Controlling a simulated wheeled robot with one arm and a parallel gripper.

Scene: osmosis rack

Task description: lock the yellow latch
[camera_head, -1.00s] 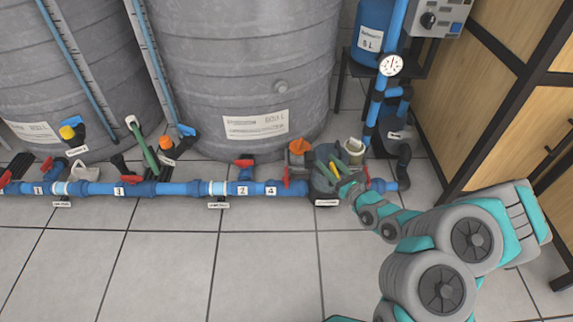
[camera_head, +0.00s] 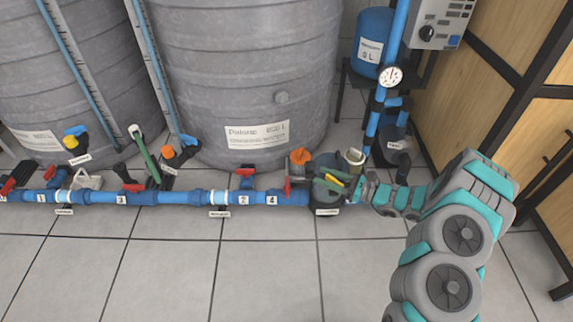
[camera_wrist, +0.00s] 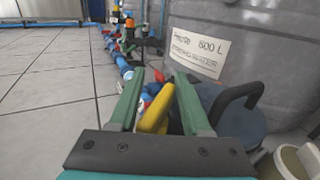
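The yellow latch (camera_head: 334,180) is on the dark round housing (camera_head: 326,197) at the right end of the blue pipe line in the head view. In the wrist view the yellow latch (camera_wrist: 155,112) lies lengthwise between the two green fingers of my gripper (camera_wrist: 158,76). The fingers stand apart. The latch looks close to the left finger; I cannot tell whether they touch. In the head view my gripper (camera_head: 331,180) reaches in from the right at the latch, and its fingers are small there. The latch's lower end is partly hidden by the gripper in the wrist view.
A black curved handle (camera_wrist: 237,100) on a blue-grey lid is right of the fingers. An orange knob (camera_head: 301,157) and a cream cup-like part (camera_head: 355,157) flank the housing. Large grey tanks (camera_head: 240,70) stand behind. The tiled floor (camera_head: 170,275) in front is clear.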

